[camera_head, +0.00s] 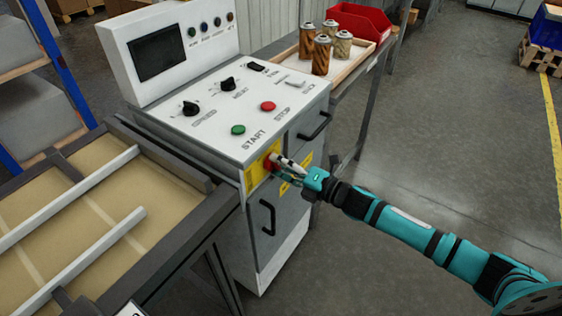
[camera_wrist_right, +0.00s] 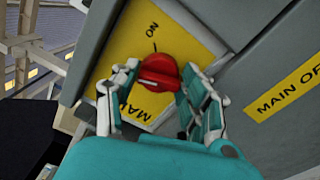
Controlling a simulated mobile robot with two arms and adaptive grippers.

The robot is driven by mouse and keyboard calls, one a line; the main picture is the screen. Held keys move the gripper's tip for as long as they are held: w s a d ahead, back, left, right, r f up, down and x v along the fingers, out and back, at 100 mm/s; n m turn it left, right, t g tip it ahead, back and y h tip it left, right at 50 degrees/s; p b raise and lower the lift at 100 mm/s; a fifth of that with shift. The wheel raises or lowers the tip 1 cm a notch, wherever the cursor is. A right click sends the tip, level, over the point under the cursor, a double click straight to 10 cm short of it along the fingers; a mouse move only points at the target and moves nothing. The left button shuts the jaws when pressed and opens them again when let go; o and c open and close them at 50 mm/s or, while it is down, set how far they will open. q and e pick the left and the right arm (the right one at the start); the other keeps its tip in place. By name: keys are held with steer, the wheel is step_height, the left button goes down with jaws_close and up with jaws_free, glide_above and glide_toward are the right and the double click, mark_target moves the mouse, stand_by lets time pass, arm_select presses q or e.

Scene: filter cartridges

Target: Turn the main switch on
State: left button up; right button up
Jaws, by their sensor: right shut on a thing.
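The main switch is a red rotary knob (camera_wrist_right: 157,72) on a yellow plate (camera_wrist_right: 135,45) on the front of the grey control cabinet. In the head view the knob (camera_head: 269,162) shows below the START button, partly covered by my gripper. My right gripper (camera_wrist_right: 154,80) is shut on the knob, one finger on each side. In the wrist view the word ON and a short line show above the knob; other lettering is partly hidden by a finger. The right gripper (camera_head: 281,163) reaches the cabinet from the right in the head view. My left gripper is out of view.
The panel top carries a green START button (camera_head: 238,130), a red STOP button (camera_head: 268,106) and black dials. Black door handles (camera_head: 268,217) stick out nearby. A tray (camera_head: 345,73) with several cartridges and a red bin (camera_head: 360,22) stand behind.

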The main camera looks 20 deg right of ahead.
steer(key=m+p, duration=0.2)
steer(key=m, duration=0.4)
steer(key=m+p, duration=0.2)
steer(key=m, duration=0.4)
steer(key=shift+f+m+p, duration=0.2)
steer(key=shift+m+p, duration=0.2)
stand_by(0.3)
steer(key=o, duration=1.1)
steer(key=shift+o, duration=0.2)
steer(key=shift+s+d, duration=0.15)
steer(key=shift+s, duration=0.05)
steer(key=v, duration=1.1)
steer(key=shift+s+d, duration=0.2)
